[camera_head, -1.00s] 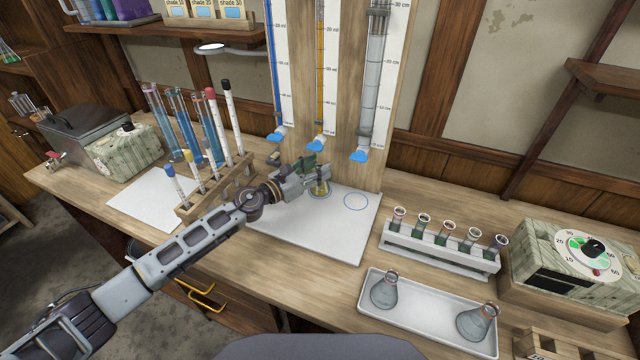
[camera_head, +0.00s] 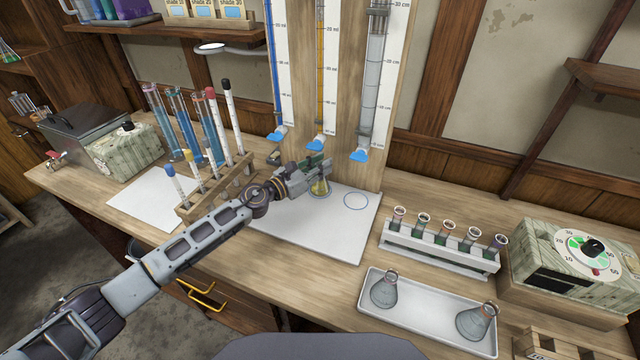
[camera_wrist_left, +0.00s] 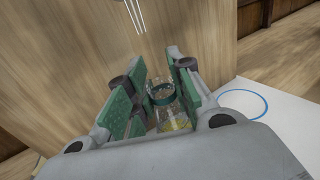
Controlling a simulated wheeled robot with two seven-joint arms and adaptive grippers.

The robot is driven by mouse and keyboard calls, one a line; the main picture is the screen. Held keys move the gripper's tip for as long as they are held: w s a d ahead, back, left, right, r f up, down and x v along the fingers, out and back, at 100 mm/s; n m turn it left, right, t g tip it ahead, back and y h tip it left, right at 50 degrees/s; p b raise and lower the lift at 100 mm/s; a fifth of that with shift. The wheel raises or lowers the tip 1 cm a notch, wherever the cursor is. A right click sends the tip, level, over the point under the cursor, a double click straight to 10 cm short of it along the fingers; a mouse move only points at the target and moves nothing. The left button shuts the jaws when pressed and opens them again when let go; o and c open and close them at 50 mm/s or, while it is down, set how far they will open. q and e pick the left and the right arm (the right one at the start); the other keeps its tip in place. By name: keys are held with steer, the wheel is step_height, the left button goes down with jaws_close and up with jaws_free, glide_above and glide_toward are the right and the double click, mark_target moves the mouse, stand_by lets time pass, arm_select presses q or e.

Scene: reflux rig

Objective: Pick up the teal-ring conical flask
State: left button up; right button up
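The teal-ring conical flask (camera_head: 320,189) stands upright on the white board (camera_head: 340,235) below the middle burette, with yellow liquid in its bottom. In the left wrist view the flask (camera_wrist_left: 164,98) shows its teal ring between the green-padded fingers. My left gripper (camera_head: 319,169) is open, one finger on each side of the flask's upper part. In the left wrist view a gap shows beside the left finger; the right finger is very close to the glass, and I cannot tell if it touches. The gripper's body hides part of the flask. My right gripper is out of view.
Burettes with blue taps (camera_head: 317,143) hang on a wooden panel just behind the flask. A wooden tube rack (camera_head: 215,190) stands left of the arm. A white vial rack (camera_head: 440,250) and a tray (camera_head: 425,322) with two flasks lie to the right. The board right of the flask is clear.

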arm_select(q)
jaws_close()
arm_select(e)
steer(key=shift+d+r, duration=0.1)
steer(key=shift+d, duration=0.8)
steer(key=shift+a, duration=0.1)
